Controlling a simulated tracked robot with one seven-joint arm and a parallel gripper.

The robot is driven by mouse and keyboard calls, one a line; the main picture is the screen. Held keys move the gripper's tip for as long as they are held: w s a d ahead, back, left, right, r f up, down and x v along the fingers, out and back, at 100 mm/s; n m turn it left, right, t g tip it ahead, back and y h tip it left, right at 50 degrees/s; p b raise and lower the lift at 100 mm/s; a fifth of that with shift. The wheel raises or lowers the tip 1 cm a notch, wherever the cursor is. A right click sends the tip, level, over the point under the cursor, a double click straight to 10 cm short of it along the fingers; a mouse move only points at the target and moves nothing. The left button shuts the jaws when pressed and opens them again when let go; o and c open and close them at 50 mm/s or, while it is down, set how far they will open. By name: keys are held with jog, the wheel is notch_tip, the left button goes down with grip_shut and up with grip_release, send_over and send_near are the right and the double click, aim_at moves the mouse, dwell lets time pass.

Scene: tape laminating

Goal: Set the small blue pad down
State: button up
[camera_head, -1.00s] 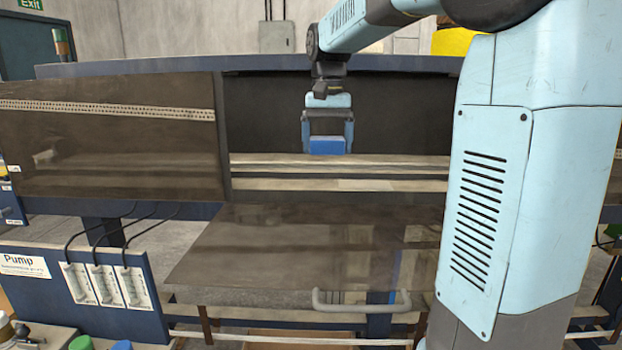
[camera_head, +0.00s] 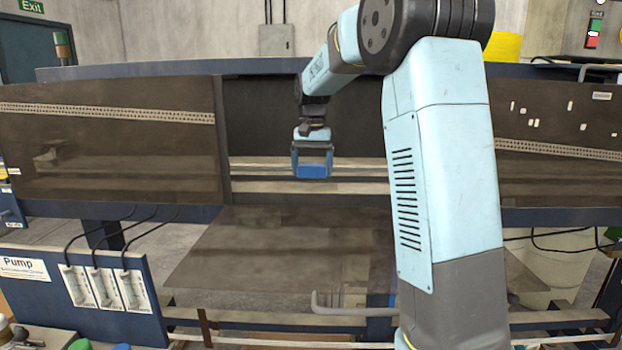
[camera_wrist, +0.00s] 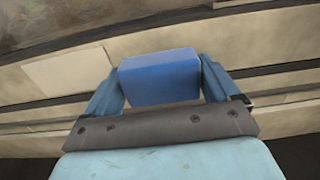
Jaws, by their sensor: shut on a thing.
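The small blue pad (camera_head: 313,171) is a blue block held between the two fingers of my gripper (camera_head: 312,165). In the wrist view the pad (camera_wrist: 160,78) sits between the fingertips of my gripper (camera_wrist: 160,85), with a finger on each side. My gripper is shut on it, in front of the pale strips (camera_head: 258,174) of the machine's middle opening. In the wrist view, pale strips (camera_wrist: 68,73) lie behind and below the pad. I cannot tell whether the pad touches them.
Dark brown panels stand left (camera_head: 110,150) and right (camera_head: 550,140) of the opening. A dark glossy panel (camera_head: 270,255) with a grey handle (camera_head: 352,303) lies below it. A Pump box (camera_head: 100,285) with cables is at lower left.

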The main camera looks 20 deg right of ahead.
aim_at(312, 177)
jog(key=shift+w+f, duration=0.2)
jog(key=shift+f, duration=1.6)
jog(key=o, duration=0.8)
jog(key=shift+f, duration=0.1)
jog(key=shift+c, duration=0.2)
